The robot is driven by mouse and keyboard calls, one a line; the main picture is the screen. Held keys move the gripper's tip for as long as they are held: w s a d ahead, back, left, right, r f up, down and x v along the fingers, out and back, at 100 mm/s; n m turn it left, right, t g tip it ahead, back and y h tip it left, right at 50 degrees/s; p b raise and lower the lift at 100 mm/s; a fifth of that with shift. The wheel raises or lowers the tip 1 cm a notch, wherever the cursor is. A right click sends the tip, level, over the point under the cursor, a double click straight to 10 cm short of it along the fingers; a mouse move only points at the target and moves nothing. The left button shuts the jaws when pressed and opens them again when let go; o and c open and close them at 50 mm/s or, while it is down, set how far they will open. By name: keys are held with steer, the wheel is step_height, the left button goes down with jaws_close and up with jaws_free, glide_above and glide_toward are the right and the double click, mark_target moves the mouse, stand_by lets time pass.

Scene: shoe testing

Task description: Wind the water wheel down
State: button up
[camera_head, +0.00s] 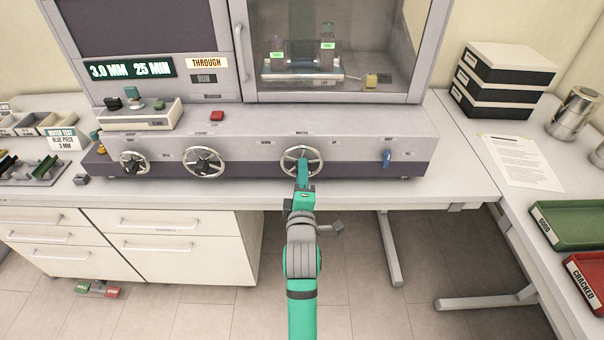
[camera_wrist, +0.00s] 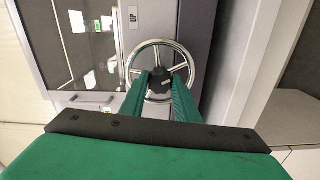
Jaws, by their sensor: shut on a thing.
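The water wheel (camera_head: 290,162) is a chrome handwheel with a dark hub on the front of the testing machine, under a "WATER" label, with "DOWN" marked to its left and "UP" to its right. In the wrist view the wheel (camera_wrist: 187,55) stands straight ahead, its hub between the fingertips. My gripper (camera_head: 303,163) reaches up to the wheel from the front. Its green fingers, also in the wrist view (camera_wrist: 160,82), are shut on the wheel at its hub. The exact contact is partly hidden by the fingers.
Two similar handwheels (camera_head: 203,163) sit further left on the panel, and a blue lever (camera_head: 387,158) to the right. A glazed chamber (camera_head: 330,45) stands above. Green (camera_head: 575,224) and red (camera_head: 590,275) trays lie on the right bench. The floor in front is mostly clear.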

steer(key=shift+n, duration=0.3)
stand_by(0.4)
steer(key=o, duration=1)
steer(key=shift+o, duration=0.2)
steer(key=shift+s, duration=0.1)
steer(key=s, duration=1)
steer(key=shift+s, duration=0.35)
